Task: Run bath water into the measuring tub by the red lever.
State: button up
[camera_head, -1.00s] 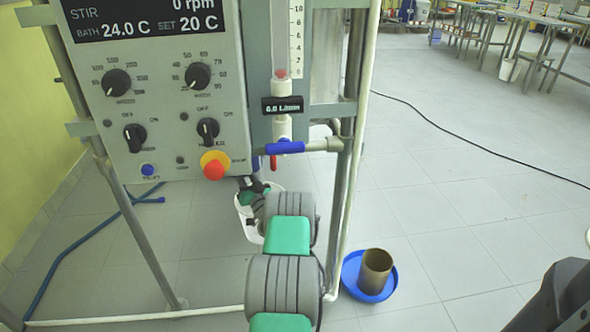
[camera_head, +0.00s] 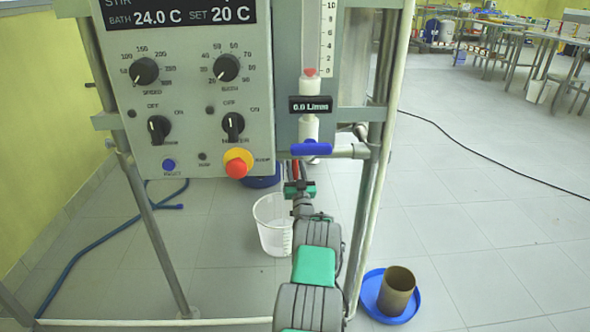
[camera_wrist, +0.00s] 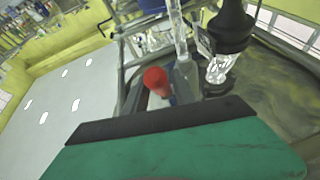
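The red lever (camera_head: 295,170) shows as a thin upright red strip under the blue valve handle, partly hidden by my gripper. A red, rounded end (camera_wrist: 157,80), probably this lever, stands just beyond the green finger in the wrist view. My gripper (camera_head: 300,187) is at the lower end of the red strip; touching or apart, I cannot tell. Its finger gap is not clear in either view. The measuring tub (camera_head: 272,228), a translucent white bucket with graduation marks, stands on the floor behind and left of my arm. I see no water running into it.
The control panel (camera_head: 190,120) has knobs and a red stop button (camera_head: 237,166). A blue-handled valve (camera_head: 311,149) sits below the flow display. A frame post (camera_head: 372,210) stands right of my arm. A brown cylinder (camera_head: 396,291) stands in a blue dish (camera_head: 370,297).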

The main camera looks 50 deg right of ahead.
grip_shut()
jog(key=shift+s, duration=0.1)
dwell(1.2)
